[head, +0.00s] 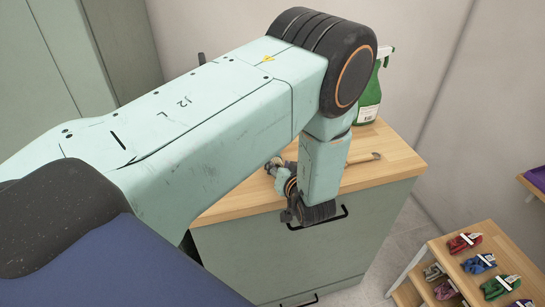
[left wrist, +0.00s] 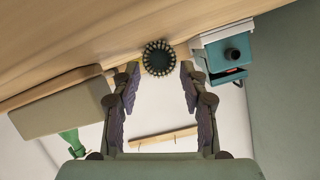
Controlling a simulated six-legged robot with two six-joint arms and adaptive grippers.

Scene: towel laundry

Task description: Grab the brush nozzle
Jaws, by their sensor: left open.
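The brush nozzle (left wrist: 159,58) is a dark, round piece with a ring of bristles. In the left wrist view it shows at the wooden surface, end-on to the camera. My left gripper (left wrist: 159,70) is open, with one finger on each side of the nozzle in the picture. I see no contact between fingers and nozzle. In the head view my left gripper (head: 276,168) is low over the wooden cabinet top (head: 225,205), partly hidden by my own arm. I cannot make out the nozzle there. My right gripper is not in view.
A green spray bottle (head: 369,104) stands at the back of the cabinet top. A thin tan handle (head: 364,158) lies right of my wrist. A teal and white device (left wrist: 225,50) is close beside the right finger. A rack with coloured bundles (head: 480,264) stands at the lower right.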

